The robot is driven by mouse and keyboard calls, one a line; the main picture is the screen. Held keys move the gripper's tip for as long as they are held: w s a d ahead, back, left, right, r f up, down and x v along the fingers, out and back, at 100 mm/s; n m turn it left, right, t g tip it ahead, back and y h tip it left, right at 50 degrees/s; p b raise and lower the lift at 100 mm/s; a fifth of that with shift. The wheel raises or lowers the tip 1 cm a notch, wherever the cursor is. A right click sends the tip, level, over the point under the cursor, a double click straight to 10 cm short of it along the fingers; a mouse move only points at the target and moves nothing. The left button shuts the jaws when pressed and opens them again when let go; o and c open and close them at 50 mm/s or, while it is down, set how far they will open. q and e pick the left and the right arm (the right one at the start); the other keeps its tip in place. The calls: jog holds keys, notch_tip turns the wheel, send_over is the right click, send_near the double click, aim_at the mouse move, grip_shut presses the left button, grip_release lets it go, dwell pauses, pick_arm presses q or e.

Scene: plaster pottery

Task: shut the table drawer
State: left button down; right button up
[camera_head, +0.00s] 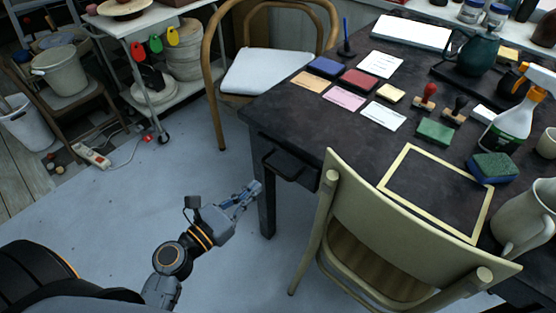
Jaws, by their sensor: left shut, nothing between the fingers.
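The table (290,107) is dark and stands at the right. Its drawer (307,178) is on the side facing me, near the left corner, with a dark bar handle (284,167). How far the drawer stands out is hard to tell in the dark. My left gripper (253,190) is shut and empty. In the picture it is just left of the near table leg (267,205), below and left of the handle. Whether it touches the leg cannot be told. My right gripper is not in view.
A pale green chair (385,225) stands close to the table, right of the drawer. A wooden chair with a white seat (265,70) is behind the table's left corner. A white trolley (120,28) stands at the back left. The grey floor around my left arm is clear.

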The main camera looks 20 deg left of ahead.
aim_at(287, 157)
pick_arm(q)
jog(key=p+x, duration=0.1)
jog(key=x, duration=0.8)
jog(key=shift+w, duration=0.25)
jog(key=shift+w+d+f, duration=0.1)
jog(key=shift+w+d, duration=0.05)
jog(key=shift+w, duration=0.25)
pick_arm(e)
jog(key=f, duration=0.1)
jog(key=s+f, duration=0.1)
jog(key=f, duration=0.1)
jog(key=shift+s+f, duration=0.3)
pick_arm(q)
jog(key=shift+w+d, duration=0.1)
jog(key=shift+w, duration=0.25)
jog(key=x, duration=0.3)
jog(key=shift+w+d+p, duration=0.1)
jog(key=shift+w+p, duration=0.2)
jog(key=shift+p, duration=0.05)
jog(key=shift+r, duration=0.2)
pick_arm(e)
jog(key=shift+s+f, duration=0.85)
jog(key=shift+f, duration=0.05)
pick_arm(q)
jog(key=shift+r, duration=0.1)
